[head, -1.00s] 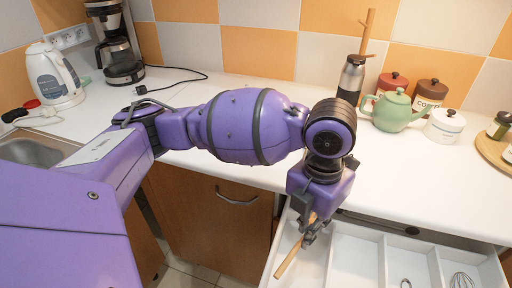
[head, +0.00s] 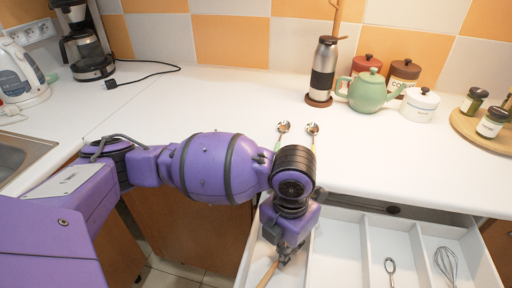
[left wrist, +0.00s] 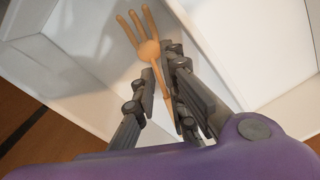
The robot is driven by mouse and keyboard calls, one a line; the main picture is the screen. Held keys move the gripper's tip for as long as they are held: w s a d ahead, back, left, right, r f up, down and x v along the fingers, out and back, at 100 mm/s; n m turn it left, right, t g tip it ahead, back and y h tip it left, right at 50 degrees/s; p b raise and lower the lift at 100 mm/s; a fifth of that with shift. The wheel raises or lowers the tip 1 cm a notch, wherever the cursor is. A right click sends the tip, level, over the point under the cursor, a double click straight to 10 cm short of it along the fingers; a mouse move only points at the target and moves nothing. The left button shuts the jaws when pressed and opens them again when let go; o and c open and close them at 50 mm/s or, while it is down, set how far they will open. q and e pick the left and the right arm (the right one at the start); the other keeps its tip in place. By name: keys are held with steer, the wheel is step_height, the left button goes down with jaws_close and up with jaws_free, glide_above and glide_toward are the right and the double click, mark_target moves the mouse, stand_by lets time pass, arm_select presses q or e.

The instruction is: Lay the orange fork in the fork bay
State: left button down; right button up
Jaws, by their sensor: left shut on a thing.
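The orange fork (left wrist: 148,49) shows in the left wrist view with its tines toward the top. My left gripper (left wrist: 163,76) is shut on its handle. In the head view my left gripper (head: 285,260) is over the leftmost bay of the open white drawer (head: 338,250), and part of the fork (head: 267,273) sticks out below it toward the lower left. Whether the fork touches the bay floor I cannot tell. My arm hides part of the leftmost bay. My right gripper is not in view.
A measuring-type spoon (head: 390,268) and a whisk (head: 446,262) lie in bays further right. Two spoons (head: 283,127) (head: 313,129) lie on the counter behind my gripper. A flask (head: 323,72), green teapot (head: 368,92) and canisters stand at the back. The second bay looks empty.

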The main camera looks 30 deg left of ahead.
arm_select(q)
steer(key=shift+f, duration=0.5)
steer(key=shift+w, duration=0.1)
steer(key=c, duration=1.8)
jaws_free()
step_height(320, 180, up, 12)
steer(key=p, duration=0.2)
steer(key=shift+a, duration=0.15)
